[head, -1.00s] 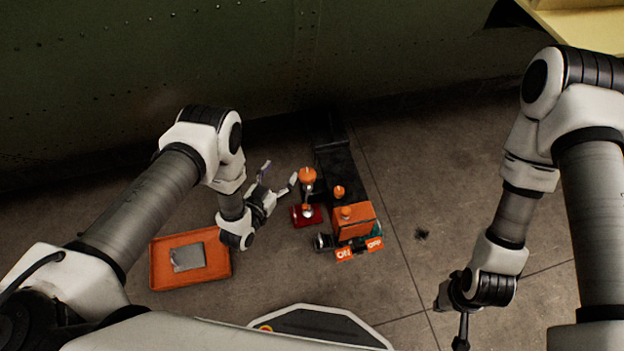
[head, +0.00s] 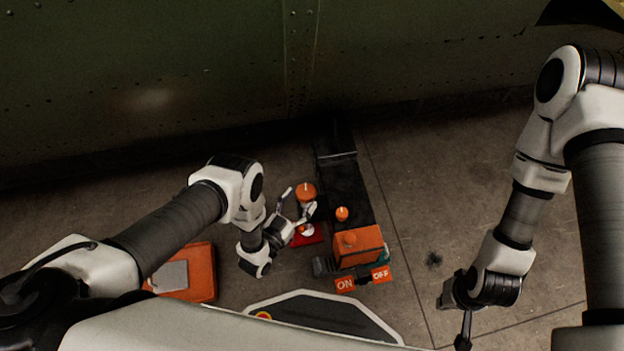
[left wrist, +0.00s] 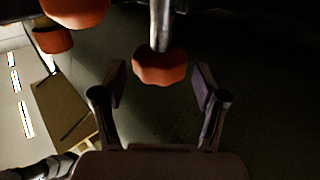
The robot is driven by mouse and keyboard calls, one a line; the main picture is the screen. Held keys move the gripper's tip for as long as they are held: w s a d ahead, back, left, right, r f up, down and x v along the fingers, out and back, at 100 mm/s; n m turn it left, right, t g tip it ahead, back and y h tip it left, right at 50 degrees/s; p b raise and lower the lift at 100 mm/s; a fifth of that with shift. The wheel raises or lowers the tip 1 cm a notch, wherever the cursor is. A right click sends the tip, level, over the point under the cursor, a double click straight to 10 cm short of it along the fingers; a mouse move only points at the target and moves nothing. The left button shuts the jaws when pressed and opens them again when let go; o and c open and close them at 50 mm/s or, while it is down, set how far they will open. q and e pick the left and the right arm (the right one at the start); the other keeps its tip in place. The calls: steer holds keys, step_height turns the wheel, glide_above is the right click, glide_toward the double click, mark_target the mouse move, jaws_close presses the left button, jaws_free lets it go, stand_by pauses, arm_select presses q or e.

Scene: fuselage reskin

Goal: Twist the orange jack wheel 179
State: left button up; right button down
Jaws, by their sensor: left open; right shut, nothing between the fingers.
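The orange jack wheel (head: 305,191) sits on top of a short metal post above a red base (head: 309,238). My left gripper (head: 300,199) is open, with its fingers spread on either side of the wheel. In the left wrist view the wheel (left wrist: 159,68) and its post are between the two open fingers (left wrist: 161,80), with visible gaps on both sides. That view looks upside down, the post rising above the wheel. My right gripper (head: 464,328) is shut and empty at the lower right, far from the jack.
Right of the jack are a small orange knob (head: 342,213) and an orange box (head: 358,246) with ON and OFF tags (head: 345,285). A black slab (head: 340,180) lies behind. An orange tray (head: 202,272) is partly behind my left arm. The green fuselage (head: 200,70) spans the back.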

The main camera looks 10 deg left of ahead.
mark_target(311, 187)
arm_select(q)
steer(key=b+x, duration=0.1)
steer(key=x, duration=0.4)
steer(key=shift+f, duration=0.15)
steer(key=shift+w+d, duration=0.1)
steer(key=shift+w, duration=0.3)
steer(key=shift+c, duration=0.4)
steer(key=c, duration=0.9)
steer(key=shift+h, duration=0.3)
